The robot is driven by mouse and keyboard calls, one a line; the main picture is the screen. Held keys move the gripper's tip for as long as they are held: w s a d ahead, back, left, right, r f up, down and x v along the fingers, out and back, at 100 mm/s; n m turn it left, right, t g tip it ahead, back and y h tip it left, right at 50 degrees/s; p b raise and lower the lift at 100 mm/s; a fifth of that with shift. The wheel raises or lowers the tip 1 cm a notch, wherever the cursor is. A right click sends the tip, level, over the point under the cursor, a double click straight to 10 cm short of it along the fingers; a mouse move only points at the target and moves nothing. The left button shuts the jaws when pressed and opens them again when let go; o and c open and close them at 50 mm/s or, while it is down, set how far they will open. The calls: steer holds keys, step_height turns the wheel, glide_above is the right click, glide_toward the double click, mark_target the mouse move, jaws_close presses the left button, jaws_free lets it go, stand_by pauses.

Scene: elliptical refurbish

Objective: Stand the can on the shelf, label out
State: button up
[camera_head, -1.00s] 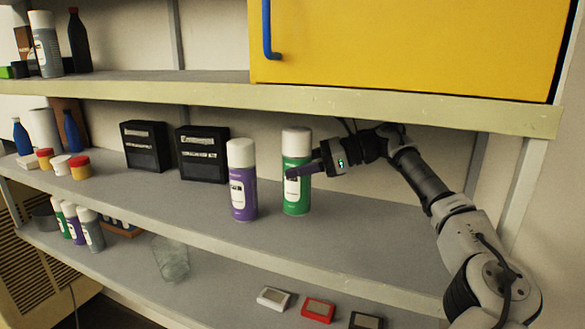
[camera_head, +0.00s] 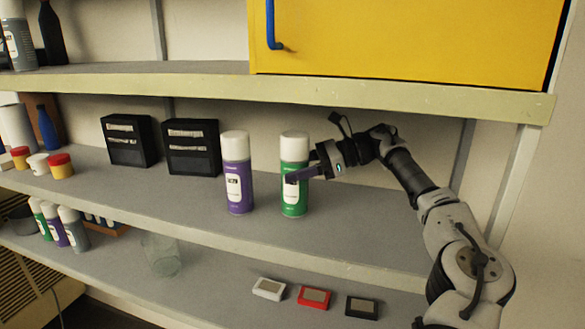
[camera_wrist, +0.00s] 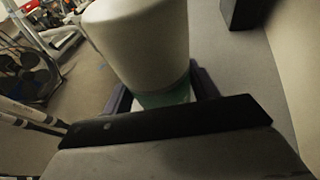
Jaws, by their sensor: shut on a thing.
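The green spray can (camera_head: 294,196) with a white cap stands upright on the middle shelf (camera_head: 340,236), or just above it; I cannot tell if its base touches. Part of its white label faces the front. My gripper (camera_head: 305,174) is shut on the green can from the right, at its upper body, with a finger across the front above the label. In the wrist view the white cap (camera_wrist: 135,40) fills the middle, with a strip of green body between the fingers. A purple spray can (camera_head: 238,190) stands upright just left of the green can, its label facing front.
Two black boxes (camera_head: 191,150) stand at the back left. Small tubs and a blue bottle (camera_head: 47,128) are further left. The upper shelf (camera_head: 400,98) and yellow cabinet are overhead. The lower shelf holds a glass (camera_head: 161,255), more cans and small flat devices (camera_head: 314,297). Shelf space right of the gripper is bare.

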steer(key=shift+d, duration=0.1)
steer(key=shift+f, duration=0.15)
steer(key=o, duration=1.3)
steer(key=shift+d+r, duration=0.1)
steer(key=shift+r, duration=0.1)
steer(key=b+v, duration=0.1)
steer(key=v, duration=0.6)
steer(key=shift+r, duration=0.1)
